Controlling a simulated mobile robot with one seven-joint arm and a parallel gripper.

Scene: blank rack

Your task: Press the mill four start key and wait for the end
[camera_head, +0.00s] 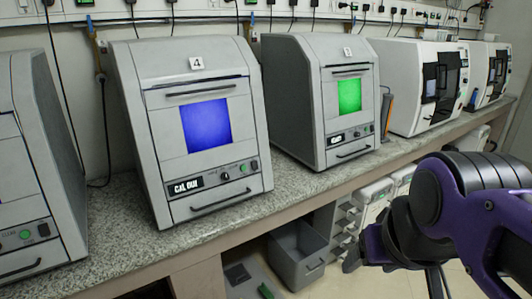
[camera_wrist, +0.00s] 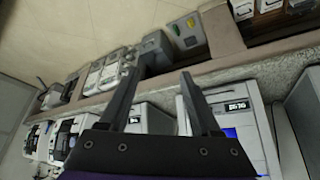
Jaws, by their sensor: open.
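Mill four (camera_head: 150,122) is a grey cabinet with a "4" plate, standing on the bench left of centre in the head view. Its window (camera_head: 205,126) glows blue and its small display (camera_head: 187,186) reads "CAL DUE". A green round key (camera_head: 243,168) sits on its lower panel beside a dark knob (camera_head: 224,176); the labels are too small to read. The mill with the blue window also shows in the wrist view (camera_wrist: 217,98), to the right of my gripper. My gripper (camera_wrist: 160,75) is open and empty, apart from the mill.
Another mill (camera_head: 302,100) with a green window stands to the right, and a grey one (camera_head: 60,160) at the left edge. White machines (camera_head: 405,80) are farther right. The speckled bench (camera_head: 110,235) has a narrow clear front strip. A grey bin (camera_head: 297,262) stands below.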

